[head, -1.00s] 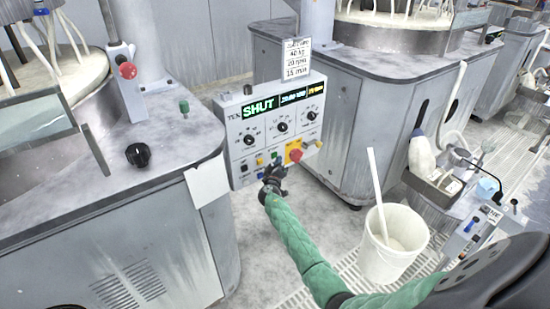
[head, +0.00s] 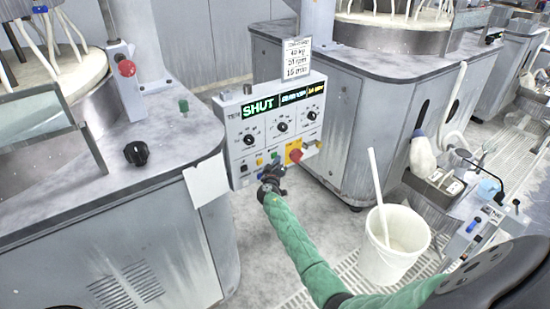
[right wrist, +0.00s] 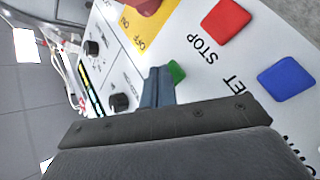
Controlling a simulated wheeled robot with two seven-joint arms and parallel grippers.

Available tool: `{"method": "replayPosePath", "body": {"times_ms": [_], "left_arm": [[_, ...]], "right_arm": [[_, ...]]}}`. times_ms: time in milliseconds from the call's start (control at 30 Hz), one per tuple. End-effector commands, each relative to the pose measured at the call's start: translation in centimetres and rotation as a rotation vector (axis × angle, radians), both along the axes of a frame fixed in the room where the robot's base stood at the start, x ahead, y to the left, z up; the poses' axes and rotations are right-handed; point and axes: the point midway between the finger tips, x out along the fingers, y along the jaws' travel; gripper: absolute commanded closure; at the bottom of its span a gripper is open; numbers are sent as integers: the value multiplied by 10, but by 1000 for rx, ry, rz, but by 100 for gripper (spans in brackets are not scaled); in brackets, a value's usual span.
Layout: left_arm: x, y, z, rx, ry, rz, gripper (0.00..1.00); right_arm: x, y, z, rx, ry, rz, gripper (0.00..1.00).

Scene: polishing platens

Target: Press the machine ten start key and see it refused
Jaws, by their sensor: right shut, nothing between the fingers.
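The machine ten control box (head: 232,125) is a light grey panel marked TEN. Its display (head: 258,107) reads SHUT in green, with smaller green and yellow fields I cannot read surely. The green key (right wrist: 176,72) is the start-coloured one and is partly hidden behind my fingers in the right wrist view. The red STOP key (right wrist: 226,17) and a blue key (right wrist: 287,78) lie beside it. My right gripper (head: 270,171) is shut and empty at the panel's lower edge. Its fingertips (right wrist: 158,78) are close to the green key; I cannot tell if they touch. My left gripper is out of view.
A red mushroom button (head: 295,155) on a yellow plate sits right of the keys. A paper card (head: 297,58) stands above the box. A white bucket (head: 381,266) with a stick stands on the floor to the right. Grey machine bodies flank the box.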

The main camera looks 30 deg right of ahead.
Motion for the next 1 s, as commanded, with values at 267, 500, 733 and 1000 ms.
{"method": "replayPosePath", "body": {"times_ms": [267,500,733,1000], "left_arm": [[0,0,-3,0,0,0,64],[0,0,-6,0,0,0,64],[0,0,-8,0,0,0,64],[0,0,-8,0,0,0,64]], "right_arm": [[2,0,0,0,0,0,100],[4,0,0,0,0,0,100],[5,0,0,0,0,0,100],[6,1,0,0,0,0,100]]}}
